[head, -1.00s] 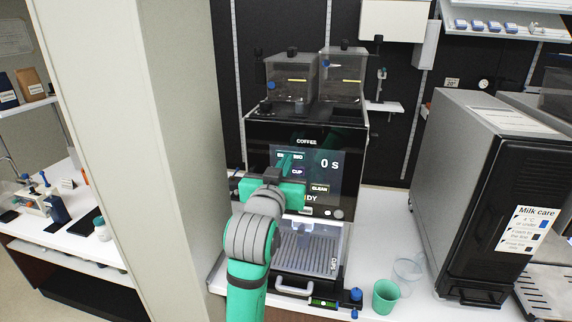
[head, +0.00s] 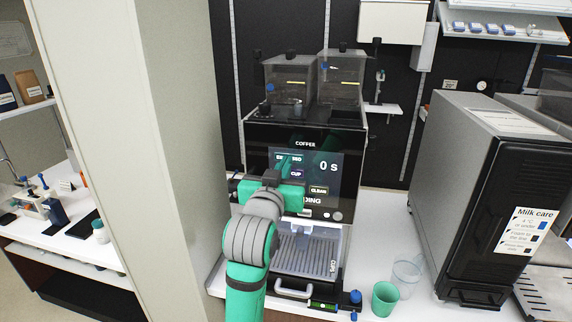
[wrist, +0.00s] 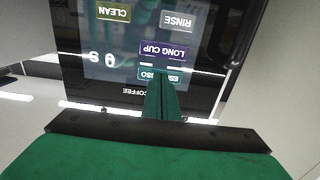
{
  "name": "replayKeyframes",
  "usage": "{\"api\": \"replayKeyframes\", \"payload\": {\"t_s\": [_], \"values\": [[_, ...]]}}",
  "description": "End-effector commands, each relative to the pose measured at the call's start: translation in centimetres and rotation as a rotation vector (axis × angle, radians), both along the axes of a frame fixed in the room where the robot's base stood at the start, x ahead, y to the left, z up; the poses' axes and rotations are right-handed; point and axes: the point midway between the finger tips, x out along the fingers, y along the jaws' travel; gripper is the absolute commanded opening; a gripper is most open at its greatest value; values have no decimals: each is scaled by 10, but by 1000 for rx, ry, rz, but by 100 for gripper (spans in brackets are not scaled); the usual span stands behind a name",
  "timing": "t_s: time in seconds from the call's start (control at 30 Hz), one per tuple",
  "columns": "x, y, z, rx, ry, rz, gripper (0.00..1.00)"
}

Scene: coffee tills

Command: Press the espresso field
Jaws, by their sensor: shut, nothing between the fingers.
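The coffee machine (head: 262,135) stands on the counter with a dark touch screen (head: 330,180). The espresso field (head: 297,159) is at the screen's upper left, partly covered by my fingers. In the wrist view the screen is upside down, and the espresso field (wrist: 146,75) shows on both sides of my fingers. My gripper (head: 284,165) is shut and empty, with its tips in front of this field. I cannot tell whether they touch the glass. The long cup field (wrist: 165,50) is just beyond the tips. The status word ends in "ING", its start hidden by my gripper.
The clean field (head: 318,190) and rinse field (wrist: 179,19) are on the same screen. A green cup (head: 385,298) and a clear cup (head: 406,279) stand right of the machine. A milk fridge (head: 465,200) is farther right, and a pale wall panel (head: 160,150) is close on the left.

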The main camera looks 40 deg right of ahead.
Motion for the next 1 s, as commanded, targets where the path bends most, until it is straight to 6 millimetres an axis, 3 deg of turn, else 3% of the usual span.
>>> {"api": "replayKeyframes", "payload": {"t_s": [0.5, 1.0], "values": [[-28, 32, 0, 0, -1, 0, 0], [-29, 34, 0, 0, 0, 0, 0]]}}
